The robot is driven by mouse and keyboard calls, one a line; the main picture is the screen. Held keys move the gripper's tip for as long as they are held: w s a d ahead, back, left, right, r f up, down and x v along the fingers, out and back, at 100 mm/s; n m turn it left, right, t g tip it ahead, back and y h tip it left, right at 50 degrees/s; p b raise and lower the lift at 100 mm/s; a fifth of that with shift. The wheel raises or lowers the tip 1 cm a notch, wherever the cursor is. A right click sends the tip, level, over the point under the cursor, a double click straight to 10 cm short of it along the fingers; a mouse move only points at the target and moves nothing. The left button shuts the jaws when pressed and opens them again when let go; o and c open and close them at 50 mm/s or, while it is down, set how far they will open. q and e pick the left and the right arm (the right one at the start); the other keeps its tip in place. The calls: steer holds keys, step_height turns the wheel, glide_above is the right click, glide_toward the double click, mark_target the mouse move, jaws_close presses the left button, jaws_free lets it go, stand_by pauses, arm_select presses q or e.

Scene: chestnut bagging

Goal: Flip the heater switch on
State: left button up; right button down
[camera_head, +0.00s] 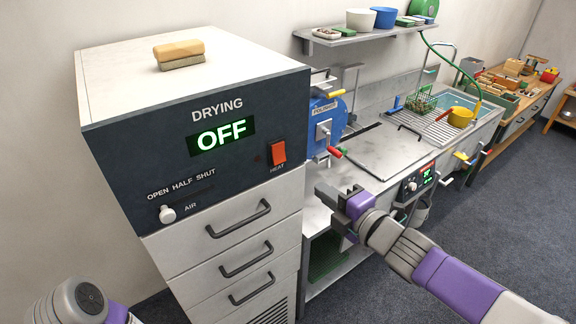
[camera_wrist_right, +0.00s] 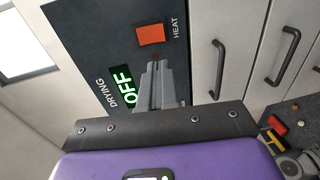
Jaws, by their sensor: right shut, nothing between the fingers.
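The drying cabinet (camera_head: 110,150) stands at the left with a dark front panel. Its display (camera_head: 221,136) reads OFF in green. The orange-red heat switch (camera_head: 279,152) sits at the panel's right, above the word HEAT. In the right wrist view the switch (camera_wrist_right: 150,34) lies just beyond the fingertips of my right gripper (camera_wrist_right: 155,66), apart from them as far as I can tell. In the head view my right gripper (camera_head: 326,192) is shut and empty, to the right of and below the switch. Only part of my left arm shows at lower left; its gripper is out of view.
An air knob (camera_head: 167,213) is at the panel's lower left, above drawers with dark handles (camera_head: 239,219). A sponge or brush (camera_head: 179,54) lies on the cabinet top. A metal counter with a blue polisher (camera_head: 327,125) and a sink stands to the right.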

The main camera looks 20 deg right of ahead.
steer(key=b, duration=0.2)
glide_toward(280, 161)
steer(key=x, duration=0.5)
steer(key=shift+w, duration=0.2)
steer(key=shift+w+a, duration=0.25)
steer(key=shift+w, duration=0.45)
